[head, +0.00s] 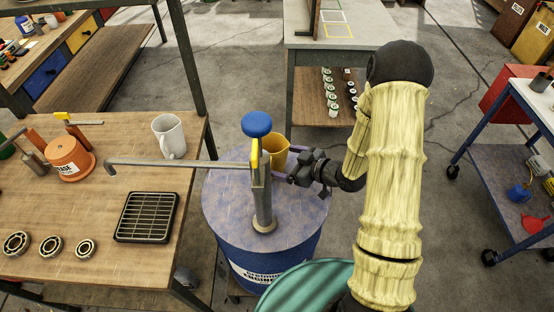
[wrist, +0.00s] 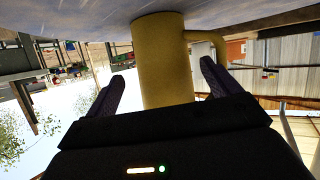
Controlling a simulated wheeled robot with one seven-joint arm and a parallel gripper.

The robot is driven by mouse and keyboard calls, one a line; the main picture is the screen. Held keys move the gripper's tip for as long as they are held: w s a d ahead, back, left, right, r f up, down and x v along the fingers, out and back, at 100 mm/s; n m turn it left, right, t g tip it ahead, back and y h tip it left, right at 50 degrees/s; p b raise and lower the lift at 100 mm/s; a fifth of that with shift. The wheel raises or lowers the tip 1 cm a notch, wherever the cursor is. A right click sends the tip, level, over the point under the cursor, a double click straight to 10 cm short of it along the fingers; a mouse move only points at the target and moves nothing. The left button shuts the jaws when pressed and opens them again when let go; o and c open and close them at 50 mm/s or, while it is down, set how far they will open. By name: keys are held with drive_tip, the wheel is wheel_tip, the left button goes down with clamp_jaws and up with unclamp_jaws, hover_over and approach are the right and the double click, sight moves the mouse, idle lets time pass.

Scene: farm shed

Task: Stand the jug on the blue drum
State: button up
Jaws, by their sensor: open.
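The yellow jug (head: 275,157) stands upright on top of the blue drum (head: 226,200), near its back edge and partly behind the pump. In the wrist view the jug (wrist: 162,60) has its base on the drum top (wrist: 90,18), which shows at the top of that upside-down picture. Its handle is on the right there. My gripper (head: 298,172) is at the drum's right side, beside the jug. In the wrist view the open fingers (wrist: 161,84) are on either side of the jug, with a visible gap at each side.
A hand pump (head: 262,195) with a blue knob rises from the drum, its long spout reaching left over the wooden bench (head: 90,190). On the bench are a white mug (head: 168,137), an orange container (head: 70,158), a black grate (head: 147,217) and bearings. A teal drum (head: 310,290) stands in front.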

drive_tip(key=v, duration=0.7)
drive_tip(key=shift+w, duration=0.1)
drive_tip(key=d+r+m+g+h, duration=0.1)
drive_tip(key=d+r+m+h, duration=0.3)
drive_tip(key=d+m+h, duration=0.45)
drive_tip(key=s+a+r+m+g+h, duration=0.1)
drive_tip(key=s+r+g, duration=0.1)
drive_tip(key=s, duration=0.4)
drive_tip(key=s+a+r+m+g+h, duration=0.1)
drive_tip(key=s+a+r+g, duration=0.1)
drive_tip(key=s, duration=0.4)
drive_tip(key=shift+r+m+g, duration=0.3)
drive_tip(key=shift+r+m, duration=0.05)
drive_tip(key=shift+r, duration=0.1)
